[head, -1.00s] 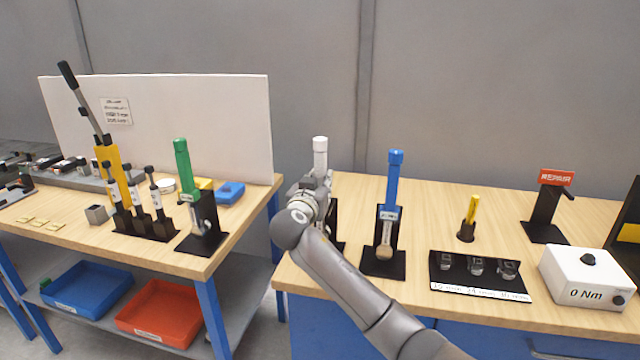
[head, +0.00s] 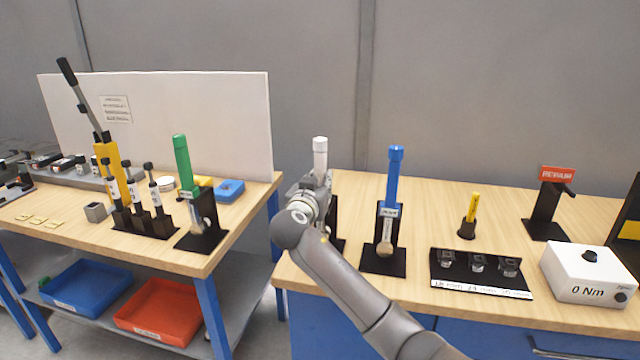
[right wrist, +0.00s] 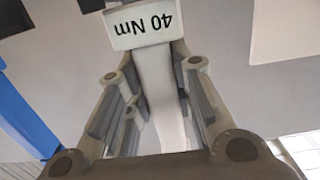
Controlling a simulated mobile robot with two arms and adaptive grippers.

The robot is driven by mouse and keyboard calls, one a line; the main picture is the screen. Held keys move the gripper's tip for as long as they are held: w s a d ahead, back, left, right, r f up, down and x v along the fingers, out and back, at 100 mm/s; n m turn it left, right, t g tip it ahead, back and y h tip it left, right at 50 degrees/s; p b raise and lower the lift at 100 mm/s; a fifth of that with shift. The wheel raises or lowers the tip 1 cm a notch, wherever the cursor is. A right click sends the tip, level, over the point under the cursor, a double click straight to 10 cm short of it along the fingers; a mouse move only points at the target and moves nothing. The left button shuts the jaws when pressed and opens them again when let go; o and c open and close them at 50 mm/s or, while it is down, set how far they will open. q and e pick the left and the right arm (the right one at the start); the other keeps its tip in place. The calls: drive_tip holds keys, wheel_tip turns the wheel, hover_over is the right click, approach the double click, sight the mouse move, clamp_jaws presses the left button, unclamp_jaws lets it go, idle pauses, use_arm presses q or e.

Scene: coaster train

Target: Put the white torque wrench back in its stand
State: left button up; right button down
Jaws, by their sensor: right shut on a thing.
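The white torque wrench (head: 320,148) stands roughly upright at the left end of the right-hand bench, its white top showing above my right gripper (head: 319,185). In the right wrist view my gripper's fingers (right wrist: 152,85) are on either side of the wrench's white shaft (right wrist: 160,92), shut on it. A "40 Nm" label (right wrist: 143,22) sits just beyond the fingertips. A black stand (head: 336,228) shows partly behind my gripper and arm. Whether the wrench is seated in it is hidden. My left gripper is not in view.
A blue wrench in a black stand (head: 388,262) is close on the right. A green wrench (head: 182,158) stands on the left bench, across a gap. A socket tray (head: 480,270) and a white tester box (head: 585,275) are further right.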

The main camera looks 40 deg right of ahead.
drive_tip(key=shift+f+b, duration=0.15)
drive_tip(key=shift+b, duration=0.2)
drive_tip(key=c, duration=1.2)
unclamp_jaws()
drive_tip(key=shift+s+a, duration=0.1)
drive_tip(key=shift+o, duration=0.2)
drive_tip(key=shift+f, duration=0.3)
drive_tip(key=v, duration=1.2)
drive_tip(key=shift+r, duration=0.15)
